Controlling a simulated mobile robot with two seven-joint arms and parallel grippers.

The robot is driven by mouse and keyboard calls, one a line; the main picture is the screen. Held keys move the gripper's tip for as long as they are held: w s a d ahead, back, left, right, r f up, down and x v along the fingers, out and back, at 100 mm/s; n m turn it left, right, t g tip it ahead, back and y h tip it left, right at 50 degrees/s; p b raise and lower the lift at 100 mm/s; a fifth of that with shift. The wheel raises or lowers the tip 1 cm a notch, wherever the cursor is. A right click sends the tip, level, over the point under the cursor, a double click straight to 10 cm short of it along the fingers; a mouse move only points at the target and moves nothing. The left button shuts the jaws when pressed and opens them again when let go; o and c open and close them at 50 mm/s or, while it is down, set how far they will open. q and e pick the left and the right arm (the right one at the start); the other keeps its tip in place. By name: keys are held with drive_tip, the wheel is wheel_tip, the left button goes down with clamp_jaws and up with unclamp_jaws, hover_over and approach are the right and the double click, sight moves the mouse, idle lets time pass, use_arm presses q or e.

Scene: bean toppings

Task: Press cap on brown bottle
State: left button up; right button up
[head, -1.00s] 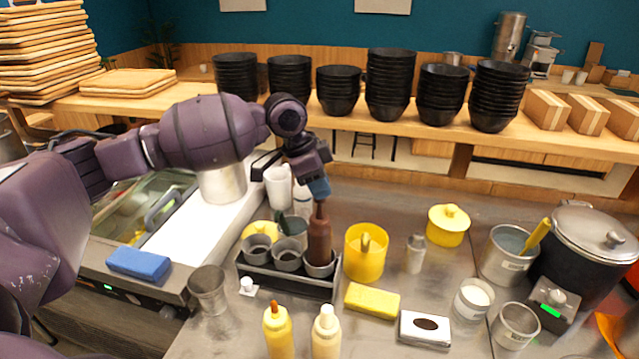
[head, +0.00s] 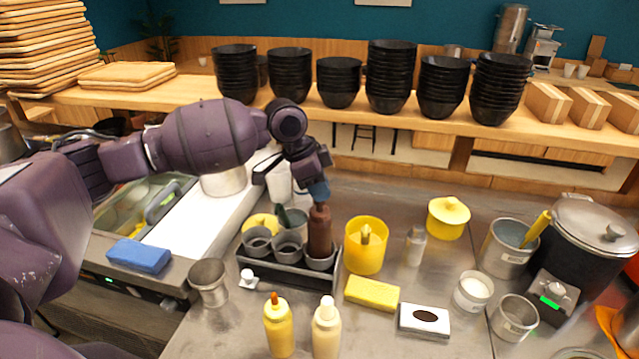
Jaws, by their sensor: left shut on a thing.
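The brown bottle (head: 320,230) stands upright in the right-hand cup of a dark rack (head: 288,288) in the middle of the counter. My left gripper (head: 319,193) points down directly over it and is shut at the bottle's top, on the brown cap. The fingers hide most of the cap, so I cannot tell how far it sits on the neck. My right gripper is not in view.
A yellow container (head: 366,258) stands close right of the rack. Yellow (head: 279,330) and cream (head: 326,330) squeeze bottles stand in front. A metal cup (head: 209,283) is at the left, a yellow sponge (head: 372,293) at the right.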

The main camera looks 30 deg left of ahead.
use_arm(q)
drive_tip(key=shift+f, duration=0.35)
idle(0.3)
drive_tip(key=shift+f, duration=0.3)
drive_tip(key=shift+f, duration=0.2)
idle(0.4)
drive_tip(key=o, duration=1.2)
drive_tip(key=shift+r, duration=0.1)
drive_tip(key=shift+r, duration=3.15)
clamp_jaws()
